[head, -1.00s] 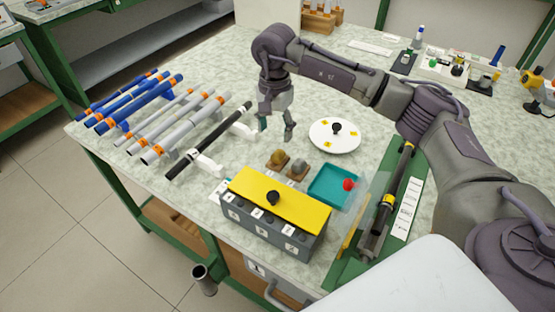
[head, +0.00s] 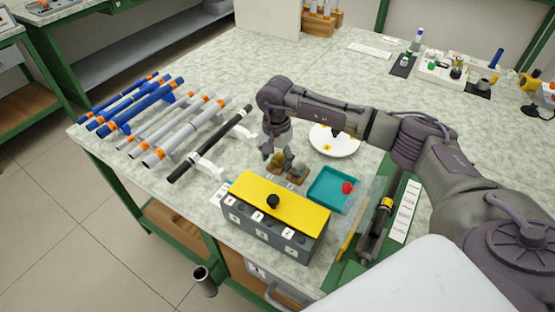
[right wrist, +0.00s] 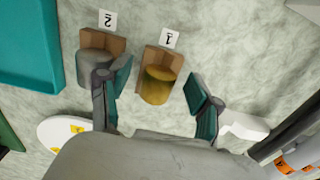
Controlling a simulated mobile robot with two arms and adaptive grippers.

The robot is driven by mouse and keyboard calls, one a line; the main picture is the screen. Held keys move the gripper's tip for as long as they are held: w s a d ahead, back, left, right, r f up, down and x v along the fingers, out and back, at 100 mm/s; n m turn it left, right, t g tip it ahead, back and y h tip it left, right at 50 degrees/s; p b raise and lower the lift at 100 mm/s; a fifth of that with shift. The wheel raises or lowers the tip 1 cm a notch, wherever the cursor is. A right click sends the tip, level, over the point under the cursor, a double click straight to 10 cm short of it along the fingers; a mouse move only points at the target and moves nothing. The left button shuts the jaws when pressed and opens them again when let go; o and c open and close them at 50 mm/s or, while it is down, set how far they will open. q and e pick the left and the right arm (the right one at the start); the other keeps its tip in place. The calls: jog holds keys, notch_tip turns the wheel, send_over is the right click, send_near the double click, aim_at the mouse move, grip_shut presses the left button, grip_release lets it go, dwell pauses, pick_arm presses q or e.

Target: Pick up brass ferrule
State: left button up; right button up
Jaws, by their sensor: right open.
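The brass ferrule (right wrist: 158,86) is a short gold cylinder in a small wooden holder (right wrist: 150,58) by a label 1 in the right wrist view. In the head view it is small and partly hidden by my right gripper (head: 276,155). My right gripper, also in the right wrist view (right wrist: 158,100), is open and empty, with its teal-padded fingers to either side of the brass ferrule. A grey ferrule (right wrist: 97,60) sits in a second holder by a label 2, close to one finger. My left gripper is not in view.
A grey box with a yellow lid (head: 285,203) stands in front of the holders. A teal tray (head: 326,193) with a red knob lies to the right. A round white plate (head: 345,146) is behind. A black rod (head: 203,150) rests on white supports to the left.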

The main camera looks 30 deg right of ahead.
jog(key=c, duration=1)
jog(key=shift+o, duration=0.2)
